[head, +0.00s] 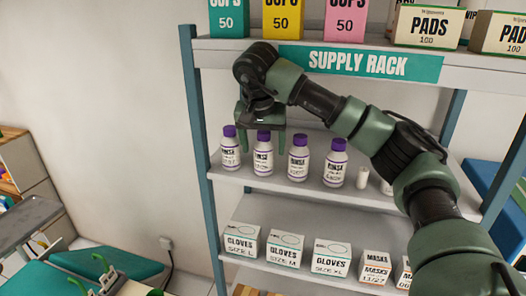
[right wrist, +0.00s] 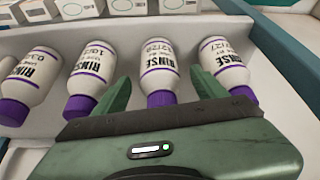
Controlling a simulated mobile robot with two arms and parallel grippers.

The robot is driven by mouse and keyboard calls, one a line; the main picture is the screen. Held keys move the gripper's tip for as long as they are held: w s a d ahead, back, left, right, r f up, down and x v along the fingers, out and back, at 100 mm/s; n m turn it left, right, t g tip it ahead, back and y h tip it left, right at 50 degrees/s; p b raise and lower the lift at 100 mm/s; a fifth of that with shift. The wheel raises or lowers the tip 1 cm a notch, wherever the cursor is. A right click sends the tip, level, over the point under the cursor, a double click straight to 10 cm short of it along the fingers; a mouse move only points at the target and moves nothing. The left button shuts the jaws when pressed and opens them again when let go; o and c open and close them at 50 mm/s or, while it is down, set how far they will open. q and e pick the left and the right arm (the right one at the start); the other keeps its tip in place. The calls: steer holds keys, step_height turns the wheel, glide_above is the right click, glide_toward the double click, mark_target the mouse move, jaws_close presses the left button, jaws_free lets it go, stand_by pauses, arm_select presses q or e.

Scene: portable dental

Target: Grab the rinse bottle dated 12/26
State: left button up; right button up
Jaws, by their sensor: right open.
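Several white rinse bottles with purple caps stand in a row on the rack's middle shelf. My right gripper (head: 261,140) is open at the second bottle from the left (head: 263,160). In the right wrist view its fingers (right wrist: 161,88) are on either side of that bottle (right wrist: 160,65), with gaps visible. Another bottle (right wrist: 32,78) is farther left. My left gripper is not in view.
The supply rack (head: 358,63) has cup and pads boxes on the shelf above. Glove boxes (head: 284,248) and masks boxes (head: 376,266) stand below. Neighbouring bottles are close to the fingers.

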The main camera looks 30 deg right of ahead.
mark_target(264, 154)
steer(key=p+x, duration=0.1)
steer(key=x, duration=0.2)
steer(key=shift+s+f, duration=0.1)
steer(key=shift+f, duration=0.05)
steer(key=shift+w+f, duration=0.2)
jaws_close()
steer(key=shift+s+r, duration=0.1)
